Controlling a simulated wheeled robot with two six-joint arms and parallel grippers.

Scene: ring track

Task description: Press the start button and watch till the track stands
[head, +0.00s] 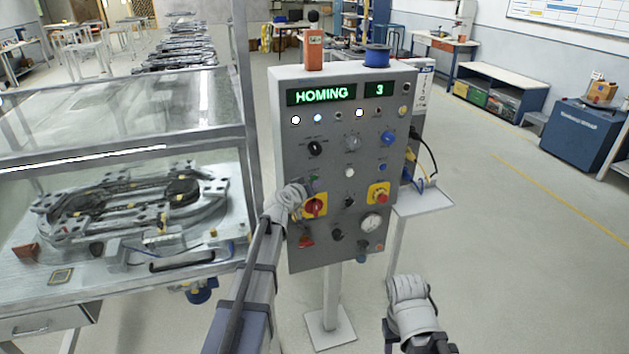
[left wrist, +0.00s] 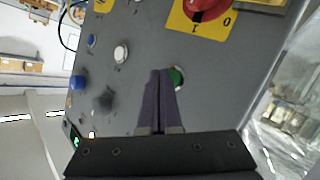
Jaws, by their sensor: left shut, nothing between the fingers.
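The grey control panel (head: 333,165) stands upright on a post, and its display (head: 322,94) reads HOMING in green, with a second window (head: 380,90) showing 3. My left gripper (head: 301,190) is at the panel's left side, near the red rotary switch (head: 315,206) on its yellow plate. In the left wrist view its fingers (left wrist: 161,75) are shut and empty, with tips at the green button (left wrist: 179,77), partly covering it. I cannot tell whether they touch it. The ring track (head: 130,205) lies inside a clear enclosure at left. My right gripper (head: 408,289) is low at right; its jaws are unclear.
A red emergency button (head: 381,196) on yellow and a gauge (head: 371,222) are on the panel's right. A small shelf (head: 424,203) with cables stands behind it. The blue cabinet (head: 583,134) is farther right; the floor between is clear.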

